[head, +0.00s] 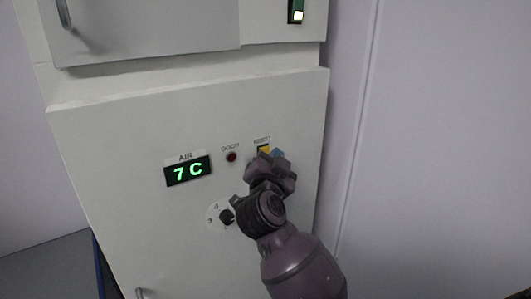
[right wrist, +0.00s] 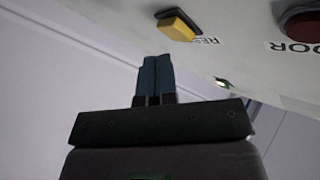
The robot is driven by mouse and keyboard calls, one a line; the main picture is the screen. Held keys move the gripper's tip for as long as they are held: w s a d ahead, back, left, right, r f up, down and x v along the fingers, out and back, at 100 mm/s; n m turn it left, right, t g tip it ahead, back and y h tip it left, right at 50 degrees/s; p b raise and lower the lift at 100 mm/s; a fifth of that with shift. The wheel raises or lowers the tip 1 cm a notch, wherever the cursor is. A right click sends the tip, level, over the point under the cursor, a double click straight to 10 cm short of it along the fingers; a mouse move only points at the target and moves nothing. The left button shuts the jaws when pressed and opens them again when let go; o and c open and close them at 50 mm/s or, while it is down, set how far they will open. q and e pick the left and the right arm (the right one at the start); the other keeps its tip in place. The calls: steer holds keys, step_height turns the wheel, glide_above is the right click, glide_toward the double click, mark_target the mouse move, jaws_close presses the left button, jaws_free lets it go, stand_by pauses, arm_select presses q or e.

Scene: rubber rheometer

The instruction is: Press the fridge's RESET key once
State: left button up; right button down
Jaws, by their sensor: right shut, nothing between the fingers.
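The fridge (head: 120,140) is a pale cabinet filling the head view. Its yellow RESET key (head: 264,149) is on the front panel, partly hidden behind my right gripper. The right wrist view shows the yellow key (right wrist: 178,25) whole, with the lettering beside it. My right gripper (head: 277,154) is shut and empty, its blue fingertips just below and in front of the key. In the right wrist view the shut fingers (right wrist: 155,62) end a little short of the key, with a visible gap. My left gripper is not in view.
Left of the key are a red DOOR lamp (head: 231,157) and a green display (head: 188,171) reading 7 C. A black dial (head: 227,217) sits below, close to my right wrist. A handle (head: 63,14) shows at the upper left. A pale wall stands to the right.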

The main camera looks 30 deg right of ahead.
steer(key=shift+s, duration=0.1)
steer(key=s, duration=0.4)
steer(key=shift+s+d, duration=0.2)
steer(key=shift+s, duration=0.2)
stand_by(1.0)
